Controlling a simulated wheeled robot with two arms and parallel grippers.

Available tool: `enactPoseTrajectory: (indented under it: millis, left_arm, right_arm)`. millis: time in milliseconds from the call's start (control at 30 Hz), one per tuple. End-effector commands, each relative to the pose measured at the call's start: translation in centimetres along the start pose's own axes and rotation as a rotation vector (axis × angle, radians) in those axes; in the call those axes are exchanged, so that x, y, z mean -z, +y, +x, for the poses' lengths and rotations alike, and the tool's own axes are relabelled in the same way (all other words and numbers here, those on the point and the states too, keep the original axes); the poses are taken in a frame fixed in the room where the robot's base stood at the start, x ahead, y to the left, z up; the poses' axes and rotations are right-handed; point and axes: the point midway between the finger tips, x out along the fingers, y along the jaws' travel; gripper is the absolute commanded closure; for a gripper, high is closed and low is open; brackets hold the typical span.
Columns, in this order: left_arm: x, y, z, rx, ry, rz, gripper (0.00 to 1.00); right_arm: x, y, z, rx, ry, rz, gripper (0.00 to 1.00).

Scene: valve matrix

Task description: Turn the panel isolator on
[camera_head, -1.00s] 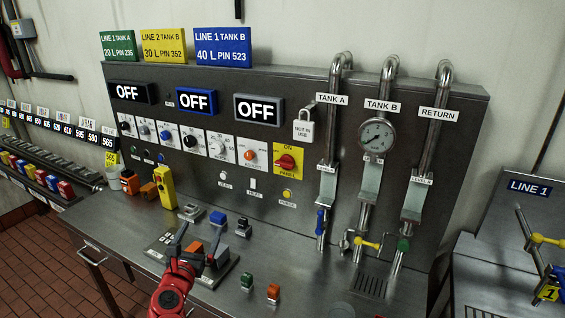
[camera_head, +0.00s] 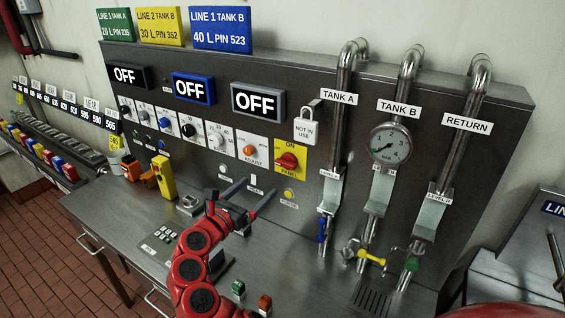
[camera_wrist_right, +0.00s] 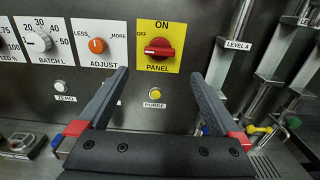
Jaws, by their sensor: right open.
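The panel isolator (camera_head: 288,160) is a red rotary knob on a yellow plate marked ON, OFF and PANEL. It also shows in the right wrist view (camera_wrist_right: 160,47), where its handle lies nearly level, toward the OFF mark at left. My right gripper (camera_head: 249,190) is open and empty, in front of the panel and lower left of the isolator in the head view. In the wrist view its fingertips (camera_wrist_right: 158,73) are spread below the isolator, to either side of it, and apart from it. My left gripper is not in view.
Beside the isolator are the orange ADJUST knob (camera_head: 250,150), the yellow PURGE button (camera_head: 289,193) below, and a NOT IN USE padlock (camera_head: 305,128). Pipes with a gauge (camera_head: 390,144) stand at right. Three displays read OFF. Green and orange buttons are on the bench (camera_head: 330,270).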

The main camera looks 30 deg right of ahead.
Motion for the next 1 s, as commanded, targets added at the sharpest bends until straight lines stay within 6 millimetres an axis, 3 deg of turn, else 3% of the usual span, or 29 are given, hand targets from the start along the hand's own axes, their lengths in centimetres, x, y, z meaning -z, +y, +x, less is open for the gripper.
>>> enactPoseTrajectory:
  millis: [300, 500, 700, 1000]
  left_arm:
    - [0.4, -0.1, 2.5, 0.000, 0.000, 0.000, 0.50]
    - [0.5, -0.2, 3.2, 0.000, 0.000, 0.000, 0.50]
    - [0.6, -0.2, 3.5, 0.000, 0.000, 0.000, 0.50]
    - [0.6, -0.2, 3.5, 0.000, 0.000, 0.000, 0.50]
  right_arm:
    - [-0.4, -0.2, 7.9, 0.005, 0.002, -0.001, 0.00]
    - [-0.2, -0.2, 11.5, 0.006, 0.000, -0.002, 0.00]
    - [-0.2, 0.0, 12.9, -0.001, -0.001, 0.002, 0.00]
    - [0.0, 0.0, 13.1, -0.001, -0.001, 0.000, 0.00]
